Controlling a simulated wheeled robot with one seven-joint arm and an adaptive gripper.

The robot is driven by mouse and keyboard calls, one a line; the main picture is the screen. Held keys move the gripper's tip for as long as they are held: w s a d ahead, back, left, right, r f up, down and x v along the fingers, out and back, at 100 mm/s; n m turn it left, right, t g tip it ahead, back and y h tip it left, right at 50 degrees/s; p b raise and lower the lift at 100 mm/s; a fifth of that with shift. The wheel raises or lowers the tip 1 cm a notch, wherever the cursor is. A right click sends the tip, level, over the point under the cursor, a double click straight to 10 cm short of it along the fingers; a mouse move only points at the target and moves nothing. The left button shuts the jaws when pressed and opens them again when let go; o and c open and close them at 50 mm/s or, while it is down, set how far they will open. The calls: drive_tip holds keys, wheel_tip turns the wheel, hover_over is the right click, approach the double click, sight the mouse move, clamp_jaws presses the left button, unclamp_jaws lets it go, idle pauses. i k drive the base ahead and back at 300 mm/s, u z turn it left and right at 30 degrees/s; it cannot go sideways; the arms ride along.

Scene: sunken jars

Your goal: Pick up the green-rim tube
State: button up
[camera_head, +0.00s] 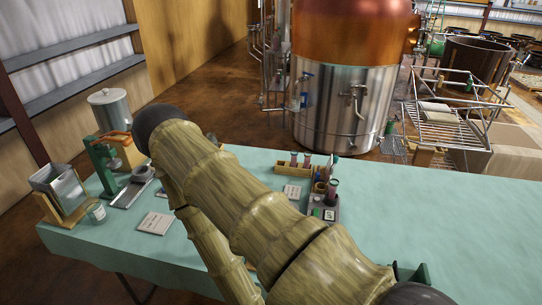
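Several small tubes stand on the teal table, right of my arm. Two dark reddish tubes (307,160) stand upright in a wooden rack (290,171). Another tube (332,188) stands in a small grey device (326,211) with a green patch, at the table's middle. A thin dark greenish piece shows just behind it. The rim colours are too small to tell, so I cannot say which tube has the green rim. My bamboo-patterned arm crosses the view in front of the table. My gripper does not show.
On the left of the teal table (430,215) are a tilted metal box (62,187), a small jar (96,212), a green-and-orange stand (104,165) and a white card (155,223). Another card (292,192) lies near the rack. The table's right side is clear.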

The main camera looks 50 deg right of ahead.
sight(334, 183)
drive_tip(key=u, duration=1.1)
drive_tip(key=k, duration=1.3)
drive_tip(key=z, duration=1.05)
